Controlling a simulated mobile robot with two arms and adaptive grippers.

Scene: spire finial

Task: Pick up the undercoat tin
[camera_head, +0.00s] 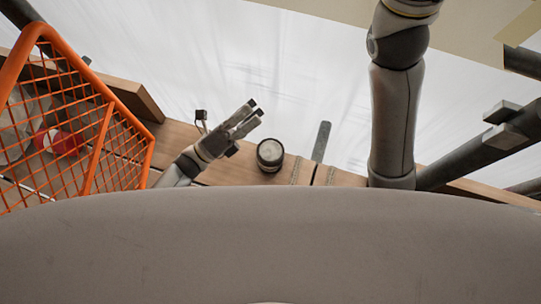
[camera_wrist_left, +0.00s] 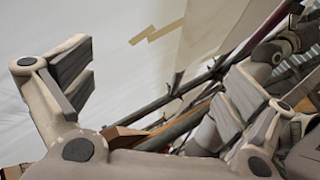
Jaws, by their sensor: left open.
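A small round tin (camera_head: 270,155), dark-sided with a pale top, stands on the wooden planks in the head view; it looks like the undercoat tin, but I cannot read a label. My left gripper (camera_head: 248,114) is just up and left of it in the picture, apart from it and empty. In the left wrist view the fingers of my left gripper (camera_wrist_left: 155,92) are spread wide with nothing between them. The tin does not show in that view. My right arm stands at the right of the head view, and its gripper is out of frame.
An orange mesh basket (camera_head: 95,130) with a red item (camera_head: 62,141) behind its mesh stands at the left. A flat grey bar (camera_head: 321,142) and rope lashings (camera_head: 296,170) lie right of the tin. Dark poles (camera_head: 480,150) cross at the right. Beyond the planks (camera_head: 225,172) is a drop.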

